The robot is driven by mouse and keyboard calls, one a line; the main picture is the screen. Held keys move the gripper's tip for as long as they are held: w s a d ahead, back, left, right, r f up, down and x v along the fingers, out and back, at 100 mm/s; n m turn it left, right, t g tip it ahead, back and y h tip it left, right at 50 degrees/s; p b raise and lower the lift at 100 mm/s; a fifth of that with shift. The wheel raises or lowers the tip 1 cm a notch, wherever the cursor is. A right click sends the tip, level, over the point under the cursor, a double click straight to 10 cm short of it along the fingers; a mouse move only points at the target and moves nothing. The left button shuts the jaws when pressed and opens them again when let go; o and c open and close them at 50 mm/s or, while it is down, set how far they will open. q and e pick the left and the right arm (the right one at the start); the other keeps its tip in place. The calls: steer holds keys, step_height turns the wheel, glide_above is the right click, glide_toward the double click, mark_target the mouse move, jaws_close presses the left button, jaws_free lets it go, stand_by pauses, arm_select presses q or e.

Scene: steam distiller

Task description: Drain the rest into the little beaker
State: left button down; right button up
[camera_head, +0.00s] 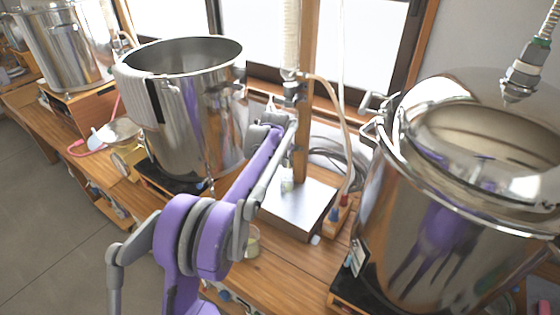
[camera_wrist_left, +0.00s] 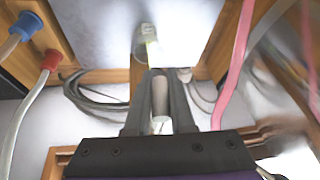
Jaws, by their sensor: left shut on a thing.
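My left gripper (camera_head: 287,118) reaches the lower end of an upright pale column (camera_head: 291,40) beside a wooden post. In the left wrist view its fingers (camera_wrist_left: 159,95) are shut on a short grey rod-like part (camera_wrist_left: 160,92), perhaps the column's tap; the fingers hide much of it. A small glass vessel (camera_head: 287,185), seemingly the little beaker, stands on a steel plate (camera_head: 300,208) below. It also shows in the left wrist view (camera_wrist_left: 145,38), with a pale yellowish tint near it. I cannot tell its fill level. My right gripper is out of view.
A large open steel pot (camera_head: 190,130) stands left and a big lidded steel pot (camera_head: 430,240) right, close to the arm. Another glass dish (camera_head: 252,242) is partly hidden behind my arm. Hoses (camera_head: 345,130) and a pink tube (camera_wrist_left: 235,65) run nearby.

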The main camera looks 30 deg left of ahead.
arm_select(q)
steer(key=shift+a+r, duration=0.1)
stand_by(0.4)
steer(key=c, duration=0.8)
jaws_free()
steer(key=v, duration=1)
steer(key=shift+s+r, duration=0.15)
steer(key=shift+r, duration=0.2)
steer(key=s+d+f, duration=0.2)
steer(key=s+d, duration=0.9)
steer(key=s, duration=0.4)
steer(key=s+d+f, duration=0.3)
steer(key=s+f, duration=0.2)
steer(key=s, duration=0.3)
steer(key=s+d+f+m+t+h, duration=0.1)
steer(key=s+d+f, duration=0.2)
steer(key=s+f, duration=0.3)
steer(key=s, duration=0.3)
steer(key=shift+s+d+h, duration=0.15)
steer(key=shift+d+h, duration=0.15)
steer(key=shift+d, duration=0.05)
